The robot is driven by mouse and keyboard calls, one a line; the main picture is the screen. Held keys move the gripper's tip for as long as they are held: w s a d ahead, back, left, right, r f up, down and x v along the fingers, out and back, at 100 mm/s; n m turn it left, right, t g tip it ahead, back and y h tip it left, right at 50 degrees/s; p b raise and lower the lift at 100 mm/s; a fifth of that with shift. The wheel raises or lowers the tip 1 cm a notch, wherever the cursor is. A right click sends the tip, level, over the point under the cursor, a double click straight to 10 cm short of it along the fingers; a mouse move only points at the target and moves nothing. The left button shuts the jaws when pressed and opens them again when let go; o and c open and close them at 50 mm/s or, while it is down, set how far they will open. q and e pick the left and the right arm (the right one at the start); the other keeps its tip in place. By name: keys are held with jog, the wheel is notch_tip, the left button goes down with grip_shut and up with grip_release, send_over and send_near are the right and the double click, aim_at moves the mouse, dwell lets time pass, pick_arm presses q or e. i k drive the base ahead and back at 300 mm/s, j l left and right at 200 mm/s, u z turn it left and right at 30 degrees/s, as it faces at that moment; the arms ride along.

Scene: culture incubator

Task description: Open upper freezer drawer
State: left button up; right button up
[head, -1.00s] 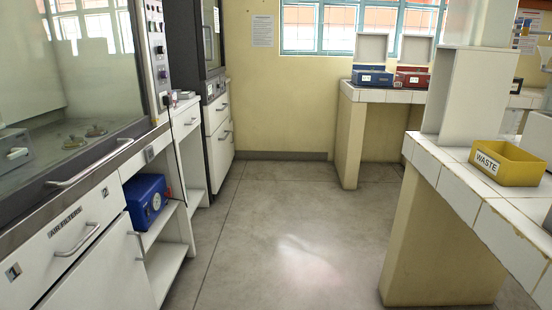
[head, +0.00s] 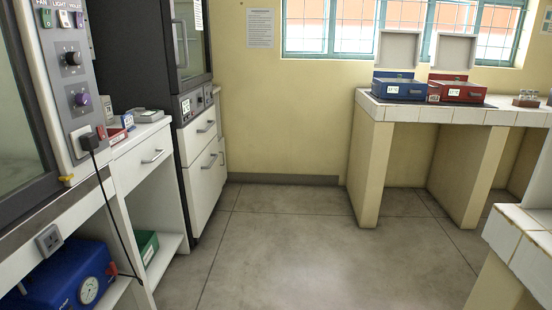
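A tall dark cabinet (head: 182,60) with a glass door stands at the left, and below its control strip are two white drawers, both shut. The upper drawer (head: 203,129) has a grey bar handle (head: 206,127). The lower drawer (head: 207,172) has a similar handle (head: 211,160). I view these fronts at a steep angle from some way off. Neither of my grippers is in view.
A white bench with a drawer (head: 141,154) and a fume hood stand at the near left. A blue device (head: 60,285) sits on a low shelf. Tiled tables (head: 440,114) stand at the right. The grey floor (head: 290,230) between is clear.

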aim_at(195, 135)
jog(key=i, duration=1.7)
